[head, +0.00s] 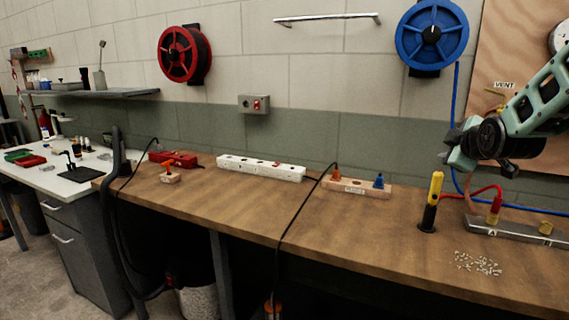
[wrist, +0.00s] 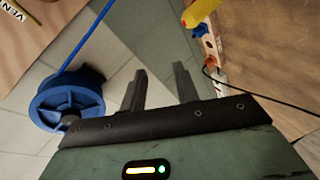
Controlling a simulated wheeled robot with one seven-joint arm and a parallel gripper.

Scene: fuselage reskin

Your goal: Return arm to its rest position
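My arm enters from the right edge in the head view, pale green with black joints. My gripper (head: 459,157) is raised above the right part of the workbench, in front of the wall. In the wrist view my gripper (wrist: 159,76) shows two dark fingers standing apart with nothing between them. The fingertips are hard to make out in the head view.
Below my gripper, a yellow-and-black tool (head: 432,201) stands upright on the wooden workbench (head: 250,209). A metal bar (head: 515,231) and scattered small pieces (head: 477,263) lie nearby. A blue hose reel (head: 432,34) hangs behind. The bench's front middle is mostly clear.

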